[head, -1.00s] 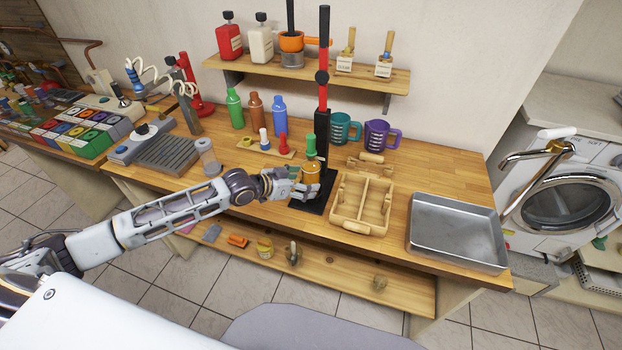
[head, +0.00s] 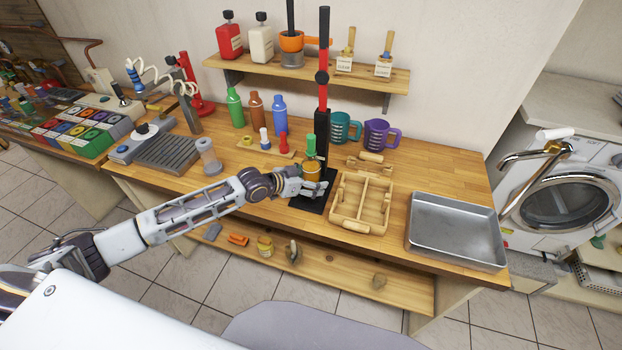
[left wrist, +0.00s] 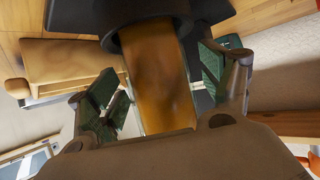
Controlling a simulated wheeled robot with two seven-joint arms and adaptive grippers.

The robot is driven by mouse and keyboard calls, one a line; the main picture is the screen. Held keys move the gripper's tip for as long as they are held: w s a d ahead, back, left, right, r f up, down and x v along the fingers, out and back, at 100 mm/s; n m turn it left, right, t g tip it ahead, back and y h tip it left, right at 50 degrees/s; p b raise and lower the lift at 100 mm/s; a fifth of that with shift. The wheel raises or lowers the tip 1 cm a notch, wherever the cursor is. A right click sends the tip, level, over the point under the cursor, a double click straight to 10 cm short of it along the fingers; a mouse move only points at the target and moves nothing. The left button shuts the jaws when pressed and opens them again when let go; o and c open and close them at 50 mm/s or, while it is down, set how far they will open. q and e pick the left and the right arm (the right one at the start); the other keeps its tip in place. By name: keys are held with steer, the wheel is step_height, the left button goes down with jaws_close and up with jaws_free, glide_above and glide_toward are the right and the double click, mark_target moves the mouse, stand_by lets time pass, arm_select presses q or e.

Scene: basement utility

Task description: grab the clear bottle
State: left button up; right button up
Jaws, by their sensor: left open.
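The see-through bottle (head: 311,171) holds amber liquid and stands upright on the black base of the red-and-black lever press. A green cap or stopper (head: 310,145) shows above it. My left gripper (head: 311,190) is at the bottle's lower part, reaching in from the left. In the left wrist view the bottle (left wrist: 160,85) lies between the two green-padded fingers of my open left gripper (left wrist: 160,100). A gap shows on the left finger's side; contact on the right side is hard to tell. My right gripper is not in view.
The lever press (head: 323,100) rises right behind the bottle. A wooden divided caddy (head: 364,204) stands close on the right, with a metal tray (head: 455,232) beyond.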

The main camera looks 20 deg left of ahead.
mark_target(308, 156)
arm_select(q)
steer(key=c, duration=1.4)
steer(key=shift+c, duration=0.6)
steer(key=shift+r, duration=0.1)
steer(key=shift+r+b, duration=0.65)
steer(key=shift+r, duration=4.35)
